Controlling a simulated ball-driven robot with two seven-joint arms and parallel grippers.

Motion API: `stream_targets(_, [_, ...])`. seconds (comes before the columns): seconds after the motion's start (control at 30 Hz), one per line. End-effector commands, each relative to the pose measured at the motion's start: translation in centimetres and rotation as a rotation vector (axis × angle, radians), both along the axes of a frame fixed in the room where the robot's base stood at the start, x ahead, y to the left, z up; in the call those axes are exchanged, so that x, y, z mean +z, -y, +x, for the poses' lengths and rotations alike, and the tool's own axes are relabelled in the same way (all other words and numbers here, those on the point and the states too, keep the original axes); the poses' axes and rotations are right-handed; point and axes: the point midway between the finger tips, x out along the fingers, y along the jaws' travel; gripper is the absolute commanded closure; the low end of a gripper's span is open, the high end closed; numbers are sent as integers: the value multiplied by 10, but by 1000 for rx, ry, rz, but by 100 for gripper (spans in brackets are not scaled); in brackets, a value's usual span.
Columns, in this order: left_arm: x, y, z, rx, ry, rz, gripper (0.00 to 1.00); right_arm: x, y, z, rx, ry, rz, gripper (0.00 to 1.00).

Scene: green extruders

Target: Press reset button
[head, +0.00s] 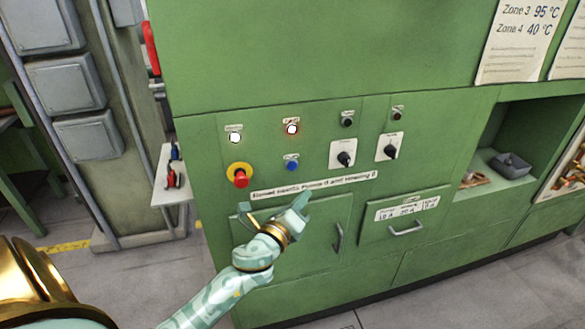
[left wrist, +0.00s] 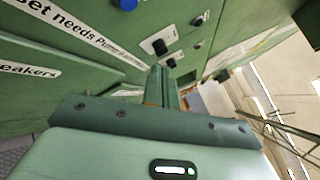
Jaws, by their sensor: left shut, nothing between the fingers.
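The green control panel (head: 270,150) carries several buttons and knobs. A blue button (head: 292,165) sits right of a red mushroom button on a yellow ring (head: 240,176); the blue button also shows at the top of the left wrist view (left wrist: 128,4). A label strip (head: 314,186) below them reads in part "Reset needs Pumps"; it also shows in the left wrist view (left wrist: 88,32). My left gripper (head: 304,197) is shut and empty, below and slightly right of the blue button, apart from it in the picture. My right gripper is not in view.
Two white lamps (head: 235,137) and (head: 292,129), black rotary knobs (head: 345,158) and small black buttons (head: 347,122) are on the panel. A door handle (head: 338,237) and drawer handle (head: 405,229) stick out below. An open shelf (head: 497,179) is at right.

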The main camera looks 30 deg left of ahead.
Motion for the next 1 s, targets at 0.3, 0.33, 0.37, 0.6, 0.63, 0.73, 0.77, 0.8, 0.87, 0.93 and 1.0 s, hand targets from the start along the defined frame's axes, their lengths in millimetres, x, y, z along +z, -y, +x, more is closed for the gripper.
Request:
stream_targets(0.3, [-1, -5, 5, 0, -1, -3, 100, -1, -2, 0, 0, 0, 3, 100])
stream_targets(0.33, [-1, -7, 7, -1, -2, -2, 100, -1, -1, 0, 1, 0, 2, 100])
stream_targets(0.37, [-1, -10, 9, 0, -1, -2, 100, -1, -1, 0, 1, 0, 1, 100])
stream_targets(0.6, [-2, -35, 31, -1, -1, -2, 100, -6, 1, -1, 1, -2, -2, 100])
stream_targets(0.63, [-2, -39, 33, -1, -1, -2, 100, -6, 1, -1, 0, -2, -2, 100])
stream_targets(0.73, [-1, -49, 42, 0, -1, -3, 100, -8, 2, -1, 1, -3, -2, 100])
stream_targets(0.77, [-1, -51, 44, 0, -1, -3, 100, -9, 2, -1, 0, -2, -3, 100])
stream_targets(0.8, [-2, -54, 47, -1, -2, -3, 100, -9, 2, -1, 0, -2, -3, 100])
stream_targets(0.87, [-1, -58, 50, -1, 0, -4, 100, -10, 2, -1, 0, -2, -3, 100])
stream_targets(0.93, [-1, -62, 53, 0, -1, -3, 100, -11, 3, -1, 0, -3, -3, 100])
stream_targets(1.0, [-1, -65, 56, 0, -2, -4, 100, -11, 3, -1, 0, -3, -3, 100])
